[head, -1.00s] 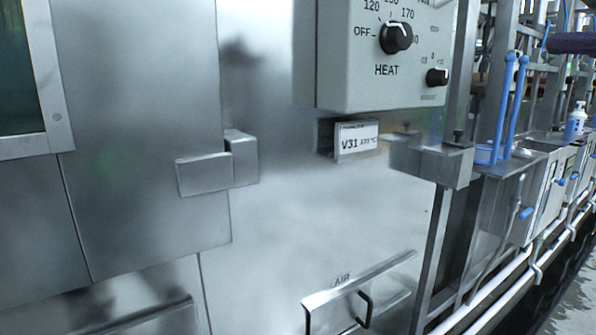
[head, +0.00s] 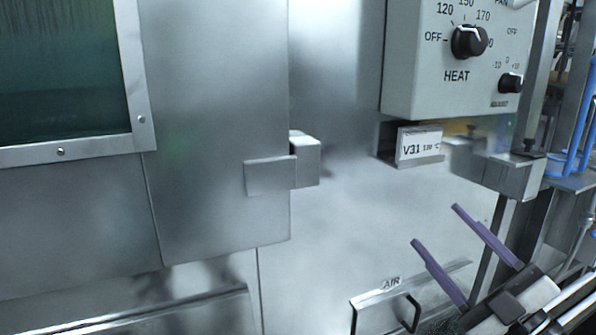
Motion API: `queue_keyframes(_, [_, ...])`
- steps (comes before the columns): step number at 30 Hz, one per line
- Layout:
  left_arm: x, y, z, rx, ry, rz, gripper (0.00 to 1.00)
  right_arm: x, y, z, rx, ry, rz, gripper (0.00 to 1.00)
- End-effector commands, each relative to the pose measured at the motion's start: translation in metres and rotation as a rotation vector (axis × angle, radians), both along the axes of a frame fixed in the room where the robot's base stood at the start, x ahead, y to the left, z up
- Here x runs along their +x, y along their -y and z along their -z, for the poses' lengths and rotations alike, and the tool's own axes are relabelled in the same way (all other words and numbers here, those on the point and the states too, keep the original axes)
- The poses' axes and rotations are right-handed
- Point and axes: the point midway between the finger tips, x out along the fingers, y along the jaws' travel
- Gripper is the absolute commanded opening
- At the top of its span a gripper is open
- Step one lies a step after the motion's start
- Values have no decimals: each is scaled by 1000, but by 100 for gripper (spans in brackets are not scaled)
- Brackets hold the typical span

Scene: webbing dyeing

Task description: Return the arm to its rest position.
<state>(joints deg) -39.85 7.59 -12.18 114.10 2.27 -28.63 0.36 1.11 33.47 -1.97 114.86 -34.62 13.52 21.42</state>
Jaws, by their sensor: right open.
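My right gripper (head: 462,256) shows at the lower right of the head view. Its two purple fingers are spread apart, with nothing between them. It is in front of the steel machine's lower panel, near the AIR handle (head: 402,305) and below the V31 card (head: 419,146). My left gripper is out of view.
A grey control box (head: 455,85) with a HEAT dial (head: 468,41) is at the upper right. A steel latch block (head: 283,170) sticks out at the door's edge. A dark window (head: 62,75) is at upper left. Blue-handled parts (head: 578,120) stand at the far right.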

Motion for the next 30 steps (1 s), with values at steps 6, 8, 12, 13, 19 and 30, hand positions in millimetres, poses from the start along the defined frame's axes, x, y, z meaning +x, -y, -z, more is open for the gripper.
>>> queue_keyframes(6, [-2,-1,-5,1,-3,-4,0,-19,6,169,289,-475,170,58])
queue_keyframes(8, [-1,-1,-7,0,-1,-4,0,-35,2,212,342,-601,209,58])
queue_keyframes(12, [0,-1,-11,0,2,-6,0,-88,-15,304,443,-890,288,58])
queue_keyframes(13, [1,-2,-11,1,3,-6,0,-102,-20,322,461,-949,302,58])
queue_keyframes(19, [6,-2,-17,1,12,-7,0,-189,-57,403,547,-1281,359,58])
queue_keyframes(30, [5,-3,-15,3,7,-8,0,-239,-81,434,583,-1451,374,58])
